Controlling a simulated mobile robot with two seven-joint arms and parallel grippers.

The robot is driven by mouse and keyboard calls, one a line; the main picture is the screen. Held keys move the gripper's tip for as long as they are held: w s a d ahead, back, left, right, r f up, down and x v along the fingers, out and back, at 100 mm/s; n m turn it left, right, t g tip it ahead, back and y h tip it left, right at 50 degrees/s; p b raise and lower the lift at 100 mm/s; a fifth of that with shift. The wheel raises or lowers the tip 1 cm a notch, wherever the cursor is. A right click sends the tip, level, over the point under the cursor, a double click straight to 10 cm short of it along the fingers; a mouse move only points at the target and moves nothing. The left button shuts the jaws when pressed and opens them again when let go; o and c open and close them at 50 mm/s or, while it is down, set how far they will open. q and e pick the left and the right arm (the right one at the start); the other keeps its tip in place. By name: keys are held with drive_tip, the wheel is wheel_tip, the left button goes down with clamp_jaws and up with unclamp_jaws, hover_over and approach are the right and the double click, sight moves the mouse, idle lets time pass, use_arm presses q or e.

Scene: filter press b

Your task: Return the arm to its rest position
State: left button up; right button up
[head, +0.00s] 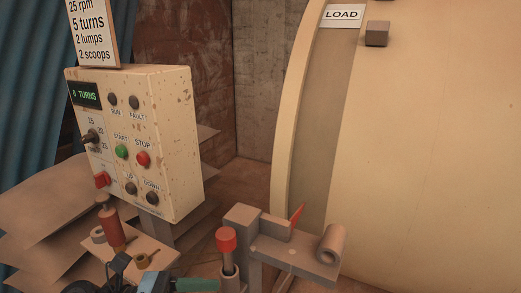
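Dark parts of my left gripper (138,277) show at the bottom edge of the head view, left of centre, with small blue marks. They are in front of a small tan shelf, and most of the gripper and arm is cut off by the frame. I cannot tell whether it is open or shut, or whether it touches anything. My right gripper is not in view.
A control box (175,145) with "0 TURNS" display stands left, a sign (92,30) above. The shelf (160,252) carries a red-brown handled tool (111,228). A red-knobbed lever (226,240) and bracket (300,256) stand before a large cream drum (430,150).

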use_arm(q)
drive_tip(key=s+a+f+m+t+y, duration=0.1)
drive_tip(key=a+f+m+t+y, duration=0.35)
drive_tip(key=m, duration=0.65)
drive_tip(key=a+f+m+t+y+p, duration=0.1)
drive_tip(key=f+m+t+y, duration=0.2)
drive_tip(key=f+m+t, duration=0.65)
drive_tip(key=s+a+f+m+t+y, duration=0.15)
drive_tip(key=f+m+y, duration=0.25)
drive_tip(key=m, duration=1)
drive_tip(key=s+a+f+n+g+y, duration=0.3)
drive_tip(key=s+f+n+g+y, duration=0.2)
drive_tip(key=s+f+n, duration=0.8)
drive_tip(key=s+f+g, duration=0.2)
drive_tip(key=s+f, duration=0.1)
drive_tip(key=s, duration=0.1)
drive_tip(key=shift+s+f+g, duration=0.2)
drive_tip(key=shift+f+g, duration=0.15)
drive_tip(key=shift+f, duration=0.05)
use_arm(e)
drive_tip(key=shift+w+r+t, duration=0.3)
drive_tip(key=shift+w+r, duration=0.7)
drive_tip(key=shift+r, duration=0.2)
use_arm(q)
drive_tip(key=shift+a, duration=0.1)
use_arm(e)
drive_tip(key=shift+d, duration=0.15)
